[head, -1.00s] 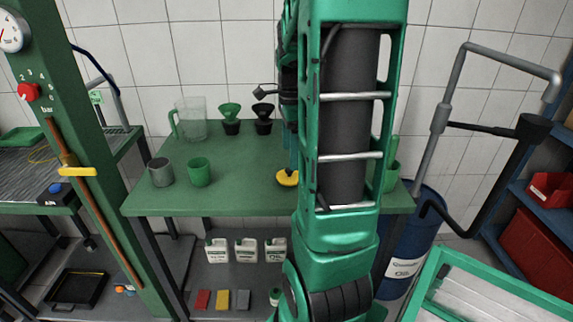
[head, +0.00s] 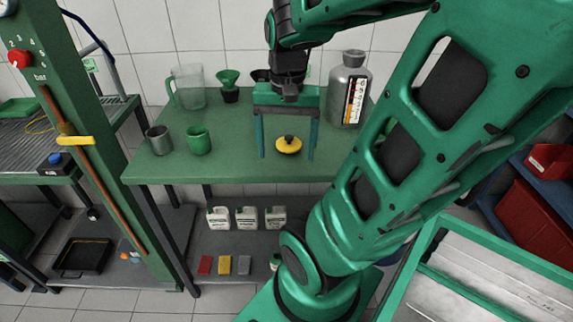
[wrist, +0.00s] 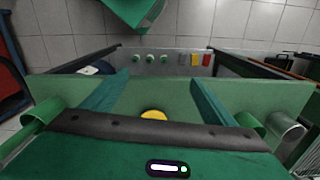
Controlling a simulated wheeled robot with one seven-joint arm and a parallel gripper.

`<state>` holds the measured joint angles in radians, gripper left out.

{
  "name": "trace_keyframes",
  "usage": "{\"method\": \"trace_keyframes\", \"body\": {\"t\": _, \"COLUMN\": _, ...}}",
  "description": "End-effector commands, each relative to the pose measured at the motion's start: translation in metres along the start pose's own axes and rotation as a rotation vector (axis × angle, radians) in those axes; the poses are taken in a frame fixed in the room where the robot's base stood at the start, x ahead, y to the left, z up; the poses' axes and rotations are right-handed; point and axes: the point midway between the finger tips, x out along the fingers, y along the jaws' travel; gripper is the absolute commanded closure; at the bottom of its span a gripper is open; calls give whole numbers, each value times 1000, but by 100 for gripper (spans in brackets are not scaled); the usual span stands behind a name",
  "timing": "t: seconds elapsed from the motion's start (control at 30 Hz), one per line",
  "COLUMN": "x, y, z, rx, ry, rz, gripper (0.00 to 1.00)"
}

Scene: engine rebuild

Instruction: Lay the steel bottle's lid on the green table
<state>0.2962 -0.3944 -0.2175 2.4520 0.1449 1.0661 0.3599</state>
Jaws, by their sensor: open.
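A round yellow lid with a black knob (head: 288,146) lies flat on the green table (head: 225,165), near its front edge. The steel bottle (head: 350,92), grey with a coloured label, stands upright at the back right of the table. My gripper (head: 287,156) points down with its fingers spread and empty, one on each side of the lid. I cannot tell whether the fingertips touch the table. In the wrist view, the lid (wrist: 153,114) shows between the fingers, partly hidden by the gripper body.
A grey mug (head: 158,140) and a green mug (head: 199,141) stand at the table's left. A clear jug (head: 188,88) and a green funnel (head: 229,82) stand behind them. A dark funnel is partly hidden by my gripper. White containers (head: 246,217) stand on the lower shelf.

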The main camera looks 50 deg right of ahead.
Motion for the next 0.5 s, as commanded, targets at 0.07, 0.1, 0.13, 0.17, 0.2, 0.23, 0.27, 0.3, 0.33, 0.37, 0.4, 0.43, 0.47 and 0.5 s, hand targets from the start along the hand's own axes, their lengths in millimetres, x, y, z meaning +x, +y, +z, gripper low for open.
{"method": "trace_keyframes", "body": {"t": 0.07, "x": 7, "y": 4, "z": 19, "rx": -154, "ry": 1, "rz": -2, "gripper": 20}}
{"method": "trace_keyframes", "body": {"t": 0.1, "x": 10, "y": 7, "z": 27, "rx": -220, "ry": 0, "rz": -1, "gripper": 20}}
{"method": "trace_keyframes", "body": {"t": 0.13, "x": 12, "y": 8, "z": 31, "rx": -265, "ry": 0, "rz": -1, "gripper": 20}}
{"method": "trace_keyframes", "body": {"t": 0.17, "x": 14, "y": 10, "z": 35, "rx": -304, "ry": -1, "rz": 0, "gripper": 20}}
{"method": "trace_keyframes", "body": {"t": 0.2, "x": 16, "y": 11, "z": 40, "rx": -346, "ry": -1, "rz": 0, "gripper": 20}}
{"method": "trace_keyframes", "body": {"t": 0.23, "x": 17, "y": 12, "z": 42, "rx": -372, "ry": -1, "rz": 0, "gripper": 20}}
{"method": "trace_keyframes", "body": {"t": 0.27, "x": 18, "y": 13, "z": 44, "rx": -393, "ry": -2, "rz": 1, "gripper": 20}}
{"method": "trace_keyframes", "body": {"t": 0.3, "x": 19, "y": 14, "z": 46, "rx": -412, "ry": -3, "rz": 1, "gripper": 20}}
{"method": "trace_keyframes", "body": {"t": 0.33, "x": 20, "y": 14, "z": 47, "rx": -423, "ry": -3, "rz": 1, "gripper": 20}}
{"method": "trace_keyframes", "body": {"t": 0.37, "x": 20, "y": 15, "z": 48, "rx": -429, "ry": -2, "rz": 1, "gripper": 20}}
{"method": "trace_keyframes", "body": {"t": 0.4, "x": 20, "y": 15, "z": 48, "rx": -433, "ry": -2, "rz": 1, "gripper": 20}}
{"method": "trace_keyframes", "body": {"t": 0.43, "x": 20, "y": 15, "z": 48, "rx": -433, "ry": -3, "rz": 1, "gripper": 20}}
{"method": "trace_keyframes", "body": {"t": 0.47, "x": 20, "y": 15, "z": 48, "rx": -433, "ry": -3, "rz": 1, "gripper": 20}}
{"method": "trace_keyframes", "body": {"t": 0.5, "x": 20, "y": 15, "z": 48, "rx": -432, "ry": -3, "rz": 1, "gripper": 20}}
